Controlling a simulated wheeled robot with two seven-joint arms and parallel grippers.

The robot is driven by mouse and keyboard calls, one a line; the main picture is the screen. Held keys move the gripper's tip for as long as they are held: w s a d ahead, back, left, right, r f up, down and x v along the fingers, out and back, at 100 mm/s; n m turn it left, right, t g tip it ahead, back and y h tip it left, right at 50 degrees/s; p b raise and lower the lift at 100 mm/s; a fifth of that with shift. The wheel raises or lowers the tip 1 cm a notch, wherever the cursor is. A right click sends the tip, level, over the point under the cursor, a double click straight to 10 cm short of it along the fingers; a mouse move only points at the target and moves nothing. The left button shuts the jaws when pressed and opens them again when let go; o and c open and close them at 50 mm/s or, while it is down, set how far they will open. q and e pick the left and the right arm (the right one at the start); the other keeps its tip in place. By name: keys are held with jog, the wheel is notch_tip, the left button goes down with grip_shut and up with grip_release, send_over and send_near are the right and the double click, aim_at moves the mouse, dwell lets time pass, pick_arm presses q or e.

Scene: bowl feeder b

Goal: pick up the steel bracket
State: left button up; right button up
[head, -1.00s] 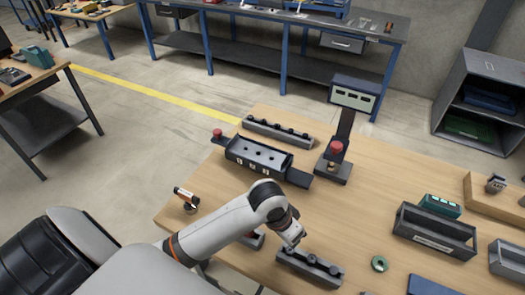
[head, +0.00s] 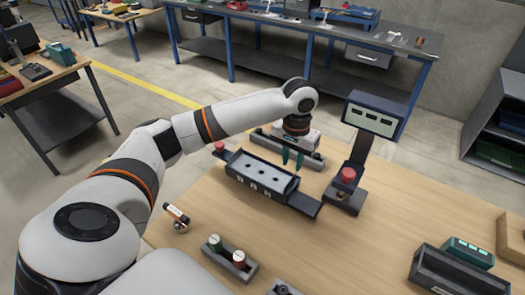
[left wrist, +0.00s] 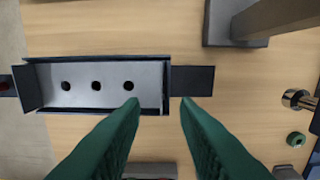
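I cannot pick out the steel bracket for certain. A shiny metal piece (left wrist: 299,99) lies at the right edge of the left wrist view, too small to name. My left gripper (head: 292,158) points down beside the far edge of the tray with three dark holes (head: 246,179), in front of the rear bar. Its green fingers are apart with nothing seen between them; they also show in the left wrist view (left wrist: 158,105). There the holed tray (left wrist: 50,71) lies beyond the fingertips. My right gripper is in neither view.
A post with a red button (head: 348,175) and a display box (head: 372,116) stands right of the tray. A green ring (left wrist: 296,138) lies at right. The middle of the table is clear.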

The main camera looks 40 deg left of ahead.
aim_at(291, 180)
pick_arm(q)
jog(key=shift+f, duration=0.95)
jog(key=shift+f+p, duration=0.5)
jog(key=shift+f, duration=0.15)
notch_tip(291, 180, down, 4)
jog(key=shift+d+f+p, duration=0.1)
jog(key=shift+f+p, duration=0.05)
jog(key=shift+p, duration=0.45)
jog(key=shift+c, duration=0.6)
grip_shut()
